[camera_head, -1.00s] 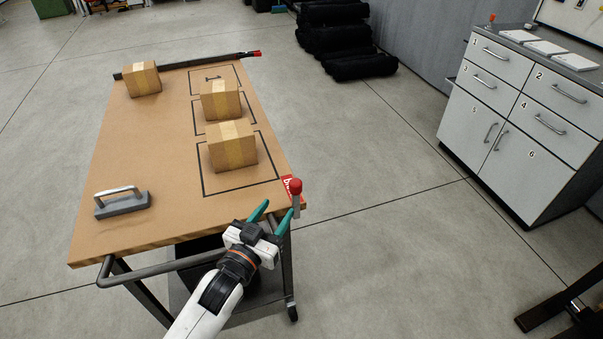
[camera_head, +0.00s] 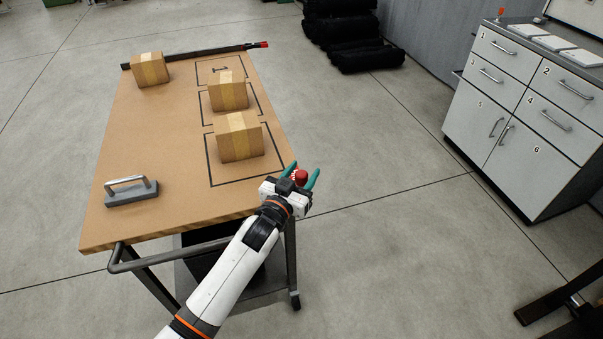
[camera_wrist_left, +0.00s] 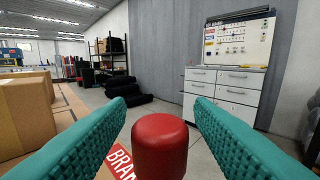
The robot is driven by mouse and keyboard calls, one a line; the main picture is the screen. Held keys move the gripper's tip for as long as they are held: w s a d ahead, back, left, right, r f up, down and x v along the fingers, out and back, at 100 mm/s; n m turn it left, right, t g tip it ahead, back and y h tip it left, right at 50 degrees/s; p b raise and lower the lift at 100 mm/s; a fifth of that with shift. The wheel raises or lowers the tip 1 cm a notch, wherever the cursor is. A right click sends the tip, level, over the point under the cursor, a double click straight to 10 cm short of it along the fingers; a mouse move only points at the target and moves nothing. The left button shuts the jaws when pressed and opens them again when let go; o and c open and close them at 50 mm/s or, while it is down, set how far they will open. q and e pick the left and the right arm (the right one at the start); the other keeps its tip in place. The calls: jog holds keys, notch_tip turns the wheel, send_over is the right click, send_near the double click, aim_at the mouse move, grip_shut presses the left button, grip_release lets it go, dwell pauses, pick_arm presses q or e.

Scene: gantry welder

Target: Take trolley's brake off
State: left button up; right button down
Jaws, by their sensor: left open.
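The trolley (camera_head: 150,215) has a brown wooden top and a dark tube handle at its near end. Its brake lever has a red knob (camera_head: 301,176) at the near right corner of the top, beside a red label. My left gripper (camera_head: 304,174) is open at that corner, with its teal fingers on either side of the knob. In the left wrist view the red knob (camera_wrist_left: 160,146) stands between the two open fingers, with visible gaps to both. The lever below the knob is hidden. My right gripper is not in view.
Several cardboard boxes (camera_head: 239,137) and a grey block with a metal handle (camera_head: 131,191) rest on the trolley top. A dark bar (camera_head: 200,56) lies along its far edge. A white drawer cabinet (camera_head: 520,110) stands at the right. The floor between is clear.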

pick_arm(q)
grip_shut()
jog(key=shift+s+a+f, duration=0.1)
jog(key=shift+f, duration=0.1)
jog(key=a+n+t+b, duration=0.1)
jog(key=s+a+n+t+b, duration=0.1)
jog(key=a+b, duration=0.1)
jog(key=shift+h, duration=0.3)
grip_release()
jog(key=shift+d, duration=0.1)
jog(key=b+v, duration=0.2)
jog(key=v, duration=1)
jog(key=shift+f, duration=0.1)
